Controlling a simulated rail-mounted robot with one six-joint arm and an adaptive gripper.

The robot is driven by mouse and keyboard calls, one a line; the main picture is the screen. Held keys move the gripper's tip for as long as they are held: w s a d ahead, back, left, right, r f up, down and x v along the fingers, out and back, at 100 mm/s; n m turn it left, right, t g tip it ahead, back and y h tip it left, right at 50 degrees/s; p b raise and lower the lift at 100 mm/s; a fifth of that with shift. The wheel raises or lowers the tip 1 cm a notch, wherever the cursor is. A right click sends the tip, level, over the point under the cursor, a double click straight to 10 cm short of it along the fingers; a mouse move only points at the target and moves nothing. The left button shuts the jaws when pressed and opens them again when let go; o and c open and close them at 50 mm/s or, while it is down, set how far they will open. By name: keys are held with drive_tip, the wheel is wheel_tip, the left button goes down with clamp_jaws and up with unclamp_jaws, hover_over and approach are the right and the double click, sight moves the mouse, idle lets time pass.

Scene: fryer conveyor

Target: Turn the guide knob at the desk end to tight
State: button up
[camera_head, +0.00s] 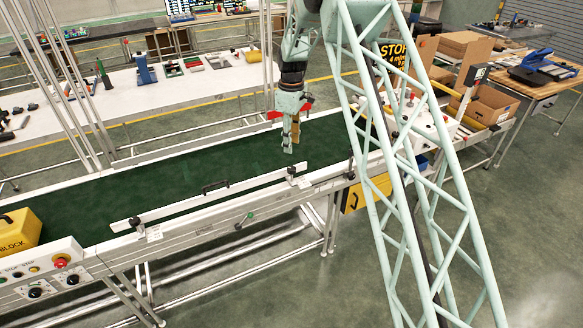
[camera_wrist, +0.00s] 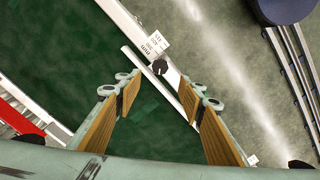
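In the head view a white guide rail (camera_head: 222,194) runs along the near side of the green conveyor belt (camera_head: 200,165). A dark guide knob (camera_head: 292,172) stands at its right end, and a second dark knob (camera_head: 136,222) at its left end. I cannot tell which end is the desk end. My gripper (camera_head: 289,148) points down over the belt, above and apart from the right knob. In the wrist view my gripper (camera_wrist: 165,85) is open and empty. A dark round knob (camera_wrist: 160,67) shows between its fingertips, beside a printed white label (camera_wrist: 155,44).
A control panel (camera_head: 40,275) and yellow block (camera_head: 18,230) are at the lower left. A black handle (camera_head: 215,185) sits on the guide rail. A long white desk (camera_head: 190,88) with tools stands behind the conveyor. Cardboard boxes (camera_head: 488,105) are at the right.

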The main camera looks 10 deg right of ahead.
sight(292, 168)
drive_tip(key=shift+f, duration=6.6)
drive_tip(key=shift+c, duration=0.7)
drive_tip(key=c, duration=0.7)
